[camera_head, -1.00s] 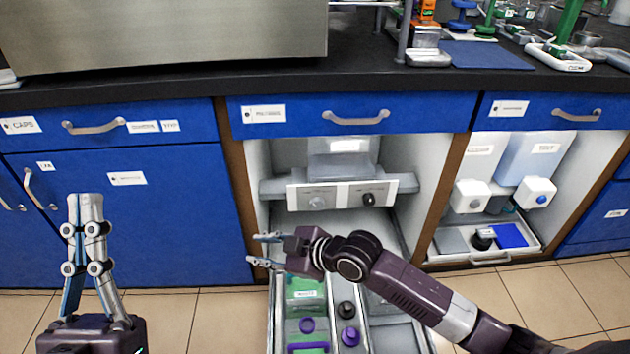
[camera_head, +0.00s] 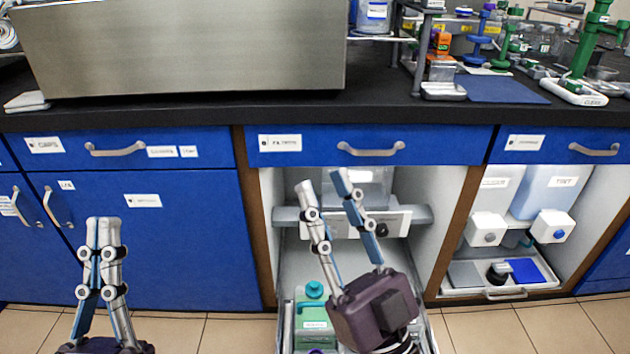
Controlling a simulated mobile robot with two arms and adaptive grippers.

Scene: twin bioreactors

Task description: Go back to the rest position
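My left gripper (camera_head: 103,222) points up at the lower left, in front of the blue cabinet door (camera_head: 185,245). Its fingertips are together and nothing shows between them. My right gripper (camera_head: 320,183) points up in the lower middle, in front of the open cabinet bay. Its two fingers stand apart with nothing held between them. The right gripper's body hides part of the pulled-out tray and the white unit with knobs (camera_head: 392,224) behind it.
A green container (camera_head: 314,325) stands in the pulled-out tray below the open bay. At the right, another bay holds dispenser bottles (camera_head: 549,185) and a tray (camera_head: 470,292). The black countertop (camera_head: 250,112) carries a large steel box (camera_head: 190,50) and lab items.

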